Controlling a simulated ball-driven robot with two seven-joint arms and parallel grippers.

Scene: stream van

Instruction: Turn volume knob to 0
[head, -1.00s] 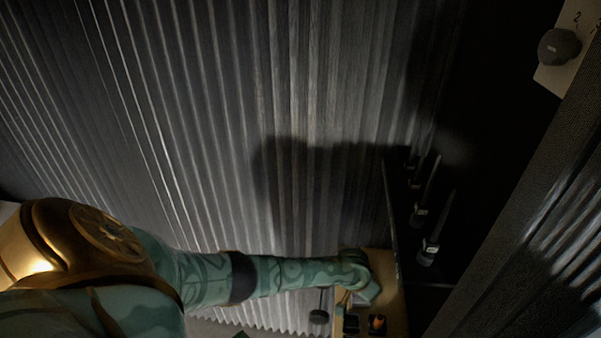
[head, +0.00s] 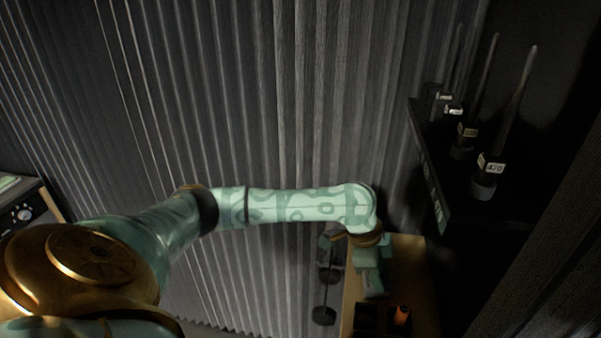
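My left arm reaches in from the lower left, and its gripper (head: 372,281) hangs from the bent wrist above a wooden shelf. Its fingers are small and dim, so I cannot tell whether they are open or shut. A dark panel with a small round dial (head: 24,214) shows at the far left edge, well away from the gripper. I cannot tell whether this dial is the volume knob. No numbered knob is in view now. My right gripper is not in view.
The wooden shelf (head: 412,262) holds dark compartments with an orange item (head: 401,315). A dark ledge (head: 428,165) at right carries several upright antenna-like rods with labels, one reading 470 (head: 492,167). A corrugated wall (head: 280,100) fills the background.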

